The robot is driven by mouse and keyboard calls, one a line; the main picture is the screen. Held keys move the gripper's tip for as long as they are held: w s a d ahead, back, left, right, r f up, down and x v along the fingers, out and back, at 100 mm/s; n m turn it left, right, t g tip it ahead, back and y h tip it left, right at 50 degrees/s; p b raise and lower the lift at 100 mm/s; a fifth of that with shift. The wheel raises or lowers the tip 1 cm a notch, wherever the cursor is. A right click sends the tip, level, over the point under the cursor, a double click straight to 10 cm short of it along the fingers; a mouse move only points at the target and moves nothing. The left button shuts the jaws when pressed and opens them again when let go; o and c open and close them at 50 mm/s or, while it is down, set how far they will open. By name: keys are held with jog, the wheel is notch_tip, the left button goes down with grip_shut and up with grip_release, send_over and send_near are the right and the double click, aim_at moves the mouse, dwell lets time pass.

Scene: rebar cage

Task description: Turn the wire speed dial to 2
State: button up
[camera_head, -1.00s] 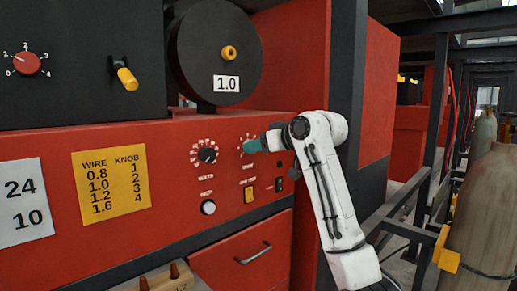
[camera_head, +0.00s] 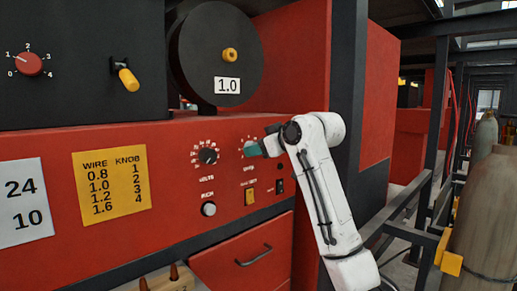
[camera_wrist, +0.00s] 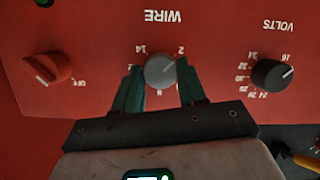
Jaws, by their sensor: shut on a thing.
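The wire speed dial is a round grey knob (camera_wrist: 160,72) on the red panel, under the upside-down word WIRE in the wrist view. White numbers ring it, with 2 at its upper right and 14 at its upper left. My gripper (camera_wrist: 158,76) has its two dark green fingers on either side of the knob and is shut on it. I cannot read the knob's pointer for certain. In the head view my gripper (camera_head: 253,149) is at the panel and covers most of the dial; part of its number ring (camera_head: 248,139) shows.
The black volts dial (camera_wrist: 272,74) is close to the right in the wrist view, and a red knob (camera_wrist: 47,68) is to the left. In the head view a yellow wire chart (camera_head: 112,184) and a reel marked 1.0 (camera_head: 215,50) are left of my arm.

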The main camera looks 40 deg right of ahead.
jog(key=o, duration=1.1)
jog(key=shift+c, duration=0.2)
jog(key=shift+s, duration=0.1)
jog(key=b+v, duration=0.2)
jog(key=v, duration=0.8)
jog(key=shift+s, duration=0.25)
jog(key=w+a+f+m+g+y, duration=0.1)
jog(key=a+f, duration=0.2)
jog(key=f, duration=0.7)
jog(key=a+f+m+g, duration=0.1)
jog(key=a+f+g, duration=0.15)
jog(key=f, duration=0.75)
jog(key=s+a+f+g, duration=0.1)
jog(key=s+a+f, duration=0.3)
jog(key=f, duration=0.5)
jog(key=s+a+f+m+g, duration=0.1)
jog(key=s+a+f+g, duration=0.2)
jog(key=f, duration=0.6)
jog(key=s+a+f, duration=0.4)
jog(key=s+f, duration=0.1)
jog(key=f, duration=0.4)
jog(key=s+a+f+g, duration=0.1)
jog(key=s+f, duration=0.3)
jog(key=s, duration=0.4)
jog(key=s+a+f+g+h, duration=0.1)
jog(key=s+f+g, duration=0.2)
jog(key=s, duration=0.5)
jog(key=s+a+f+g, duration=0.2)
jog(key=s+f, duration=0.4)
jog(key=s, duration=0.2)
